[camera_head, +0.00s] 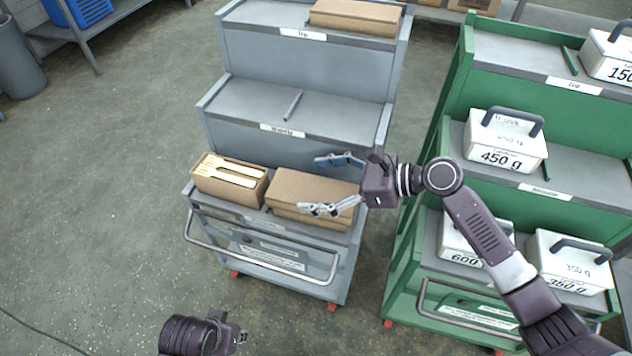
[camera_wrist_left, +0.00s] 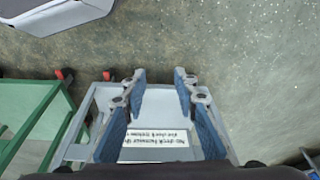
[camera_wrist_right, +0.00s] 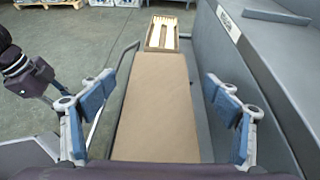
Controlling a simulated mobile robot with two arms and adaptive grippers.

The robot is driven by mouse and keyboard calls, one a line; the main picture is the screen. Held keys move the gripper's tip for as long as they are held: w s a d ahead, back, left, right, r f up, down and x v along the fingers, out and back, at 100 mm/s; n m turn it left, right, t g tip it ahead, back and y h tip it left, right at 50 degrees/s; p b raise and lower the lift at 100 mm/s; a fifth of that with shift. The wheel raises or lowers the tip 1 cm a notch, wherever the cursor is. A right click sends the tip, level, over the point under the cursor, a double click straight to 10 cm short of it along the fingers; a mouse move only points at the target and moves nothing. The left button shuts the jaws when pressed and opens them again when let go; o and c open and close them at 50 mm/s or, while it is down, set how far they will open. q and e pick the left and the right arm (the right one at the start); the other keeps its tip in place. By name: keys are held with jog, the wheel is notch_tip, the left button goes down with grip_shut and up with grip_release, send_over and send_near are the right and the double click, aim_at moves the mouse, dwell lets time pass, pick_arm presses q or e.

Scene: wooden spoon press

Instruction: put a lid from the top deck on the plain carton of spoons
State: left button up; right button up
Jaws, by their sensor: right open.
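A brown carton of spoons (camera_head: 215,190) stands open on the lowest deck of the grey trolley, pale wooden spoons showing inside. It also shows at the far end of the right wrist view (camera_wrist_right: 150,36). Beside it, to the right, is a brown carton with a flat closed top (camera_head: 312,190). Flat brown cardboard pieces, apparently lids (camera_head: 355,17), lie on the top deck. My right gripper (camera_head: 316,184) is open and empty over the closed carton, fingers on either side of its top (camera_wrist_right: 157,105); contact is unclear. My left gripper (camera_wrist_left: 158,78) is open and empty, in front of the trolley.
The grey trolley's middle deck (camera_head: 340,112) holds only a thin grey bar (camera_head: 292,106). A front rail (camera_head: 260,268) crosses below the cartons. A green trolley (camera_head: 470,60) with several handled white weights stands close on the right.

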pick_arm(q)
jog(key=shift+s, duration=0.1)
pick_arm(e)
jog(key=shift+r, duration=0.15)
jog(key=shift+r+b, duration=0.45)
pick_arm(q)
jog(key=f, duration=0.1)
jog(key=f+p, duration=0.1)
jog(key=f, duration=0.1)
jog(key=f+p, duration=0.1)
jog(key=shift+s+f, duration=0.25)
jog(key=shift+f, duration=0.05)
pick_arm(e)
jog(key=v, duration=1.2)
jog(key=shift+f, duration=0.1)
